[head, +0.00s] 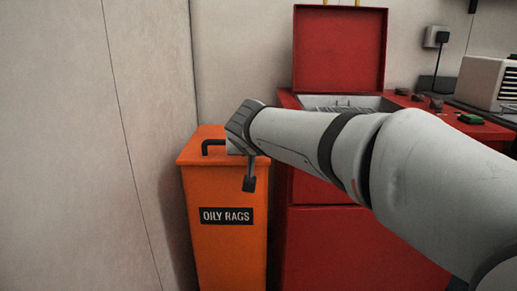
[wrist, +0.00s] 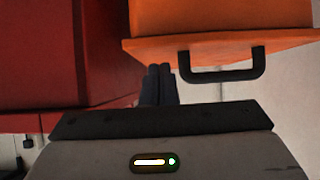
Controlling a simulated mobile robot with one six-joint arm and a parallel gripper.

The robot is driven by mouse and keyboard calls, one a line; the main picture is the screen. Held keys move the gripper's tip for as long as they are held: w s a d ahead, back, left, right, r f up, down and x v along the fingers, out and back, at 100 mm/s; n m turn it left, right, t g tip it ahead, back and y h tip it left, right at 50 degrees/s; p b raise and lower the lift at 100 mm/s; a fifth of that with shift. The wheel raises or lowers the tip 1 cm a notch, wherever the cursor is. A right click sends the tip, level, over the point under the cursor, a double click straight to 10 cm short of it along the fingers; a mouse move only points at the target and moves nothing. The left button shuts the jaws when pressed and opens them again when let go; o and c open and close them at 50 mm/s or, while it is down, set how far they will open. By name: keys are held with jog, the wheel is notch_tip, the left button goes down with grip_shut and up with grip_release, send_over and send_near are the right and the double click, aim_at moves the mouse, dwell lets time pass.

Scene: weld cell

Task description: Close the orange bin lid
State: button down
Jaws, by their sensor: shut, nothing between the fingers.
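The orange bin (head: 222,260) stands against the wall and carries a black "OILY RAGS" label. Its orange lid (head: 193,152) lies flat across the top, with no gap that I can see. A black handle (head: 207,145) stands on the lid, partly hidden by my arm. My gripper (head: 249,184) points down near the bin's right front side, its fingers together and empty. In the wrist view, my gripper (wrist: 158,68) is beside the lid's edge (wrist: 140,45), with the handle (wrist: 222,74) to its right. Whether the fingers touch the bin is unclear.
A red cabinet (head: 300,240) stands close on the bin's right, its red lid (head: 340,50) raised upright. Small items, including a green one (head: 470,118), and a pale box (head: 485,83) are at right. Walls stand close behind and left of the bin.

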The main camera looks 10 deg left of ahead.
notch_tip(320, 180, up, 5)
jog(key=p, duration=0.3)
jog(key=s+d+f, duration=0.2)
jog(key=s+f, duration=0.2)
jog(key=s, duration=0.5)
jog(key=s+d+r+m+g+h+p, duration=0.1)
jog(key=s+d+r+g+h+p, duration=0.15)
jog(key=d+r+p, duration=0.45)
jog(key=s+d+r+g+h+p, duration=0.1)
jog(key=s+d+r+g+p, duration=0.15)
jog(key=d+p, duration=0.8)
jog(key=s+d+r+g+y+p, duration=0.1)
jog(key=s+r+p, duration=0.3)
jog(key=p, duration=0.6)
jog(key=s+d+r+g+y+p, duration=0.1)
jog(key=s+d+r+g+p, duration=0.1)
jog(key=s+d+r+p, duration=0.2)
jog(key=shift+s+d+r+m+g+p, duration=0.4)
jog(key=shift+s+p, duration=1.35)
jog(key=shift+p, duration=1.35)
jog(key=shift+a, duration=0.1)
